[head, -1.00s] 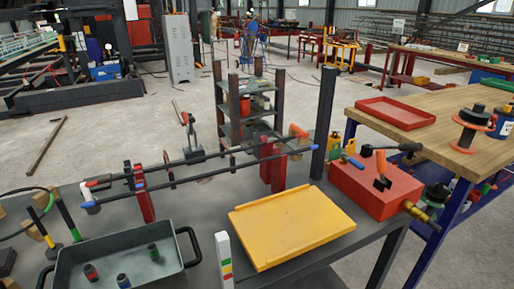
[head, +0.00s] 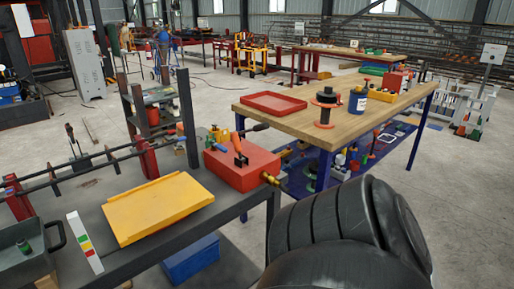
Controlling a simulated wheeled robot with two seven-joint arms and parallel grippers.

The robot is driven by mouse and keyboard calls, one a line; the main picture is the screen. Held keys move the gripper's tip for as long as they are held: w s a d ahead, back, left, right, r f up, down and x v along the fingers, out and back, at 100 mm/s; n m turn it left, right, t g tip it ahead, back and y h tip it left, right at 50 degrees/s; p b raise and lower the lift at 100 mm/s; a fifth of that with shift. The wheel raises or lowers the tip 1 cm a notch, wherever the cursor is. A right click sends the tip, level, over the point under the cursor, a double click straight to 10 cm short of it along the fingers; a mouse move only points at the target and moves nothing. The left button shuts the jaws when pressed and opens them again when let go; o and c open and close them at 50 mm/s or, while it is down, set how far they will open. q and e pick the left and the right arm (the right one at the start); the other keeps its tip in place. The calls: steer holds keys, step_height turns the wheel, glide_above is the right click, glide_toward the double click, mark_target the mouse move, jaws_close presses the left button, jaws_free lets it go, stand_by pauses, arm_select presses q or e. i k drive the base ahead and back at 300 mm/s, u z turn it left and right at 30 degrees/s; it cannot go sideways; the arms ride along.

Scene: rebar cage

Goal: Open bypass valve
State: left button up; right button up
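A red box-shaped unit (head: 242,171) sits at the right end of the dark workbench in the head view. An upright orange lever (head: 237,143) with a dark base stands on its top. A blue-handled lever (head: 217,147) is at its left edge, and a black handle (head: 260,127) sticks out behind it. A brass fitting (head: 269,179) projects from its right front corner. No label shows which of these is the bypass valve. Neither of my grippers is in view. A thick black ribbed part of my arm fills the lower right.
A yellow tray (head: 157,207) lies left of the red unit. A grey bin (head: 32,262) and dark bars (head: 85,165) are further left. Behind, a wooden-topped table (head: 335,112) holds a red tray (head: 273,103) and a spool (head: 326,97). A blue box (head: 191,258) stands under the workbench.

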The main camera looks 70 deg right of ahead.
mark_target(221, 149)
steer(key=u, duration=0.2)
steer(key=k, duration=0.3)
steer(key=z, duration=1.3)
